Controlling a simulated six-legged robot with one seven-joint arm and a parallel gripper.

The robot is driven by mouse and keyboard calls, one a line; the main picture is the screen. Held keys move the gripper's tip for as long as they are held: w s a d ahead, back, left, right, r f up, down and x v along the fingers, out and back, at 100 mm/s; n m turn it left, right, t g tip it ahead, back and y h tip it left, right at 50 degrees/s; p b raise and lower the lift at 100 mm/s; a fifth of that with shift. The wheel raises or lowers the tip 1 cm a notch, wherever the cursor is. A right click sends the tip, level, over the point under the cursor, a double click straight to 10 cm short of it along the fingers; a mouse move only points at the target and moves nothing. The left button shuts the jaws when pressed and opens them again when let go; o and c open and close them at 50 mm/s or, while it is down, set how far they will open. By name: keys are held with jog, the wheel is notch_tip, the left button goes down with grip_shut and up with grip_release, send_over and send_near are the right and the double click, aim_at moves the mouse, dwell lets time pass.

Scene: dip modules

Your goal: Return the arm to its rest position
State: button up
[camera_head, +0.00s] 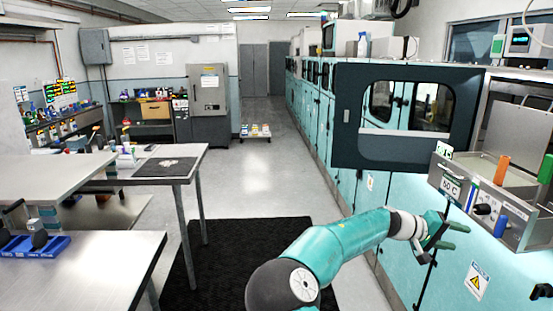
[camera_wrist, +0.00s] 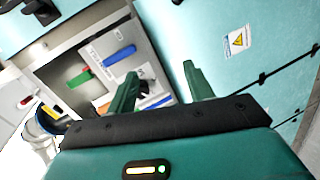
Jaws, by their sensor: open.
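My teal arm reaches from the bottom of the head view toward the machine line on the right. My gripper (camera_head: 440,232) is open and empty, with its green fingers spread beside the teal cabinet front. It also shows in the wrist view (camera_wrist: 160,85), with a gap between the two fingers. Behind the fingers in the wrist view is a metal bath unit (camera_wrist: 100,65) with a blue handle (camera_wrist: 119,55) and a green handle (camera_wrist: 80,79). In the head view this bath unit (camera_head: 477,196) carries a "50 C" label and stands just right of and above my gripper.
A dark-framed open window door (camera_head: 350,150) juts out above my arm. Teal cabinets (camera_head: 400,190) line the right side. Steel tables (camera_head: 80,260) stand at the left, one with a blue tray (camera_head: 35,246). The aisle floor (camera_head: 255,180) and black mat (camera_head: 255,245) are clear.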

jog(key=s+a+f+m+y, duration=0.1)
jog(key=s+a+f+y, duration=0.5)
jog(key=s+f+y, duration=0.3)
jog(key=s+a+r+n+t+y, duration=0.1)
jog(key=s+a+r+t+y, duration=0.1)
jog(key=s+a, duration=0.4)
jog(key=s+a+r+n+t+y, duration=0.1)
jog(key=s+a+r+t+y, duration=0.1)
jog(key=s+a+r, duration=0.2)
jog(key=s+a+r+n+t+y, duration=0.1)
jog(key=s+a+r, duration=0.3)
jog(key=s+a, duration=0.6)
jog(key=a+t+y, duration=0.1)
jog(key=a, duration=0.6)
jog(key=shift+s+a+n, duration=0.15)
jog(key=shift+a+n, duration=0.15)
jog(key=shift+n, duration=0.1)
